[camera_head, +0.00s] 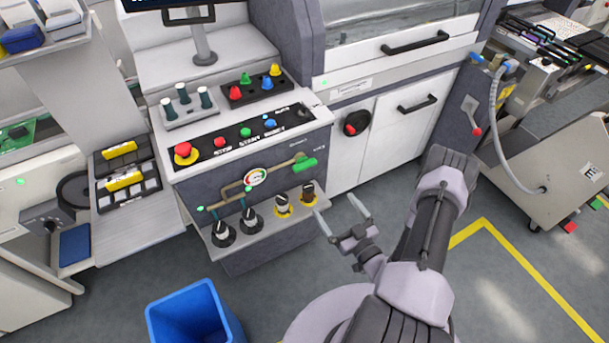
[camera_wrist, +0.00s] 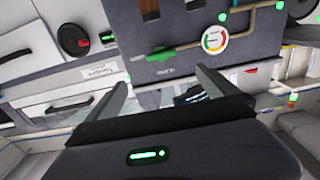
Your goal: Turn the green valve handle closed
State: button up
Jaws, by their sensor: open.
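The green valve handle (camera_head: 305,164) sits at the right end of a brass pipe (camera_head: 278,169) on the front of the grey machine, right of a round gauge (camera_head: 255,177). The handle lies roughly sideways, along the pipe's direction. My gripper (camera_head: 337,208) is open and empty, below and to the right of the handle in the head view, apart from it. In the wrist view, which is turned over, the green handle (camera_wrist: 160,53) shows just beyond and between my open fingertips (camera_wrist: 162,79), with the gauge (camera_wrist: 215,40) to its right.
Above the pipe is a panel with a red emergency button (camera_head: 184,152) and coloured buttons. Below it a ledge (camera_head: 262,231) holds several black, white and brown knobbed parts. A red-black rotary switch (camera_head: 356,123) is on the right. A blue bin (camera_head: 194,312) stands on the floor.

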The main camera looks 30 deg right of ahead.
aim_at(307, 167)
jog(key=w+b, duration=0.1)
jog(key=w, duration=0.4)
jog(key=w+b, duration=0.1)
jog(key=w, duration=0.5)
jog(key=w+b, duration=0.1)
jog(key=w, duration=0.4)
jog(key=shift+w+a, duration=0.2)
jog(key=shift+a, duration=0.15)
jog(key=c, duration=1.4)
